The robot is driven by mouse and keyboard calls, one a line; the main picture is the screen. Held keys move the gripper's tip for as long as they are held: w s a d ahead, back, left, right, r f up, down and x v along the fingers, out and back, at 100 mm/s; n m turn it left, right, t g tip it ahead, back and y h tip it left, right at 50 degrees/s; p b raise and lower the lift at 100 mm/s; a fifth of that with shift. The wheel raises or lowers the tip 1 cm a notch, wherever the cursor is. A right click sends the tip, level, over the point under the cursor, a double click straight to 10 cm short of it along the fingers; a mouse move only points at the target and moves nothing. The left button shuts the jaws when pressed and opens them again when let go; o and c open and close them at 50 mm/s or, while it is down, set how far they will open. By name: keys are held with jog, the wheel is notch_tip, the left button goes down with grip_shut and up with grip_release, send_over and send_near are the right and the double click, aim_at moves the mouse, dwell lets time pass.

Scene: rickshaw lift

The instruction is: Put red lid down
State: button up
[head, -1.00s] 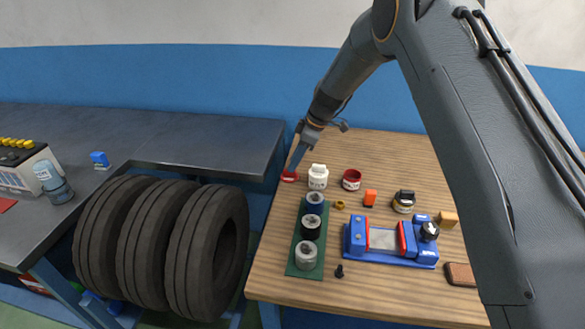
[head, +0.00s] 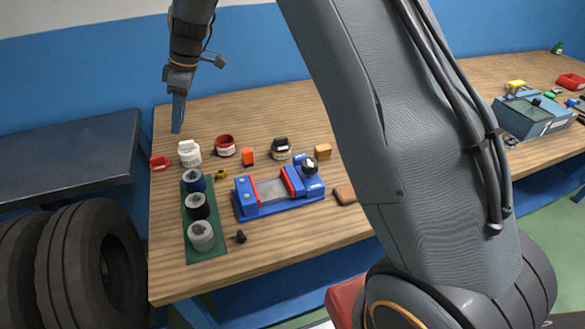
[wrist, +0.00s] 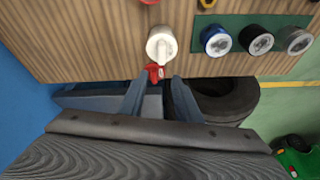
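The red lid (head: 160,163) lies on the wooden workbench (head: 280,110), close against its left edge and just left of a white jar (head: 189,152). In the wrist view the red lid (wrist: 155,73) shows beyond my fingertips, at the bench edge beside the white jar (wrist: 162,43). My gripper (head: 177,128) is above and slightly right of the lid in the head view, apart from it. In the wrist view the two fingers of my gripper (wrist: 157,84) stand apart with nothing held between them. A red open jar (head: 225,146) stands right of the white jar.
Several cylinders stand on a green strip (head: 208,243). A dark bench (head: 75,150) and tires (head: 85,265) lie left of the bench.

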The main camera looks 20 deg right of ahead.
jog(key=s+d+f+m+h, duration=0.1)
jog(key=s+d+m+h, duration=0.1)
jog(key=s+d+m, duration=0.6)
jog(key=s+d+f+m+t+h, duration=0.1)
jog(key=s+d+m, duration=0.6)
jog(key=s+d, duration=1)
jog(key=s, duration=0.5)
jog(key=shift+s+m+h, duration=0.35)
jog(key=shift+m+h, duration=0.05)
